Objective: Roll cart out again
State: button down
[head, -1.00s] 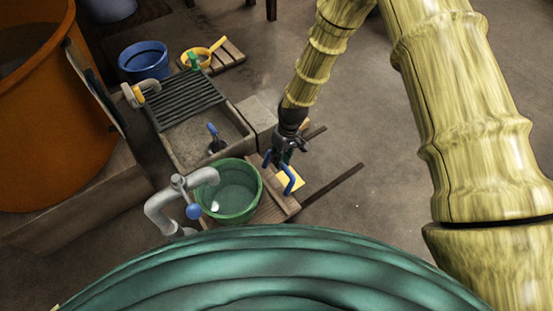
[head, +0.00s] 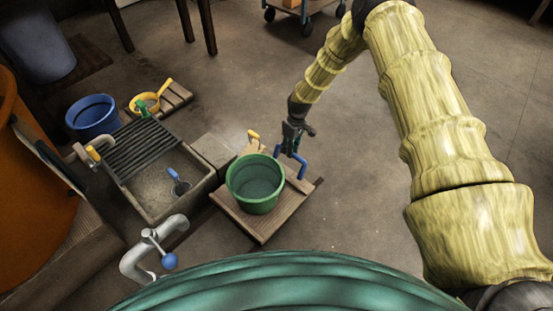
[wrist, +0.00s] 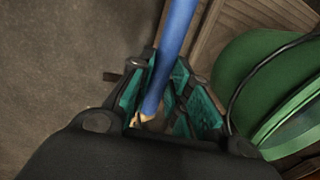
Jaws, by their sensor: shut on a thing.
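The cart (head: 262,228) is a low wooden platform on the floor in the head view. A green bucket (head: 255,190) stands upright on it and looks to hold dark liquid. A blue handle (head: 301,164) rises at the cart's far right side. My gripper (head: 291,149) is shut on this handle. In the wrist view, the blue bar (wrist: 172,60) runs between the teal finger pads, with the green bucket (wrist: 255,75) close by on the right. The gripper hides part of the handle.
A grey tap (head: 155,245) with a blue knob stands left of the cart. A stone sink (head: 205,185) with a dark grate, a blue bucket (head: 92,116) and a yellow pan (head: 147,104) lie to the left. A wheeled trolley (head: 300,14) stands far back. The floor right of the cart is open.

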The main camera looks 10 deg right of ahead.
jog(key=w+d, duration=0.4)
jog(key=d, duration=0.1)
jog(key=shift+d, duration=0.3)
jog(key=shift+w+d, duration=0.1)
jog(key=c, duration=1.3)
grip_release()
jog(key=shift+r, duration=0.1)
jog(key=r, duration=0.4)
jog(key=w+d+r, duration=0.1)
jog(key=r, duration=0.6)
jog(key=shift+w+d+r, duration=0.15)
jog(key=shift+d+r, duration=0.15)
jog(key=shift+d, duration=0.05)
